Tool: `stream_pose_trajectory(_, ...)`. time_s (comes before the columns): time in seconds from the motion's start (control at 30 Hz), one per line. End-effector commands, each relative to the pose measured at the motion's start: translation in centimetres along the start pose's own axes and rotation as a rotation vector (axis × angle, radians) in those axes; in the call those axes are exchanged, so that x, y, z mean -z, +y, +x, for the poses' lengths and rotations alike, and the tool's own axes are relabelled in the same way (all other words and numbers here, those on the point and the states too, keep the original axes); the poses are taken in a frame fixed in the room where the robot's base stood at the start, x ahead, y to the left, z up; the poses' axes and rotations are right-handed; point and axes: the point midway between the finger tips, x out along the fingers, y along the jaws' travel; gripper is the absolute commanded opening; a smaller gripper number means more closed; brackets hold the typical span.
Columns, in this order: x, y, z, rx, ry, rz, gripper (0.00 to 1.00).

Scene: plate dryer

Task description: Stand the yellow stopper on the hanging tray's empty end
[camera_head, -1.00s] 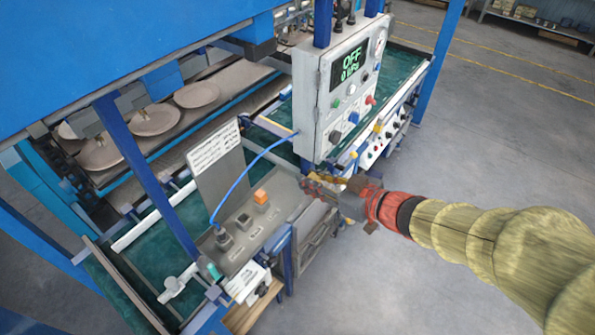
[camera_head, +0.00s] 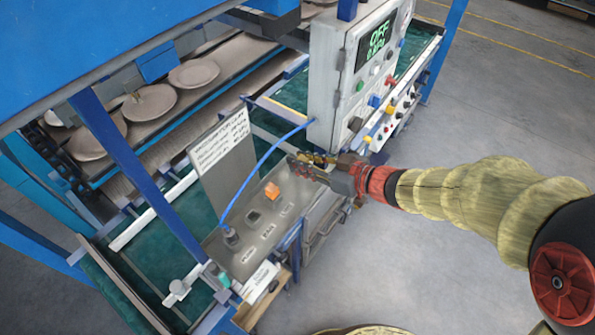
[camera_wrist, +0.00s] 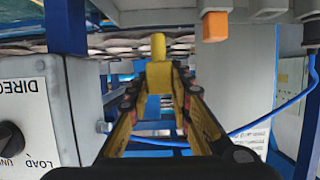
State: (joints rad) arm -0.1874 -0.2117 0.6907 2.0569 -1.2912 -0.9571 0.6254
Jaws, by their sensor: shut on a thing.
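The yellow stopper (camera_wrist: 158,48) stands up between my fingertips in the wrist view. My gripper (camera_wrist: 159,78) is shut on it. In the head view my gripper (camera_head: 305,163) is over the upper right end of the grey tray (camera_head: 238,258), just below the control box. The stopper is too small to make out there. The tray has a sign plate at its back. An orange block (camera_head: 272,190), a dark square piece (camera_head: 253,217) and a black plug with a blue hose (camera_head: 231,236) stand on it. My gripper partly hides the tray's upper right end.
The grey control box (camera_head: 337,88) with an OFF display stands close behind my gripper. A strip of coloured knobs (camera_head: 393,117) runs beside it. The blue hose (camera_head: 250,175) arches above the tray. Open floor lies to the right.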

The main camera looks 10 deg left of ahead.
Motion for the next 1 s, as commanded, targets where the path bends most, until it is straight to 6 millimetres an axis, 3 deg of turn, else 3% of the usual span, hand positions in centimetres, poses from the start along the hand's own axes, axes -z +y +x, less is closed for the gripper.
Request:
stream_pose_trajectory(0.1,-1.4,0.7,1.9,0.002,0.001,0.000,0.01)
stream_pose_trajectory(0.47,-2.9,1.7,4.2,0.001,0.001,-0.001,0.01)
stream_pose_trajectory(0.63,-5.3,1.7,4.9,0.000,0.000,0.001,0.01)
stream_pose_trajectory(1.0,-5.6,1.7,5.0,-0.001,0.001,-0.001,0.01)
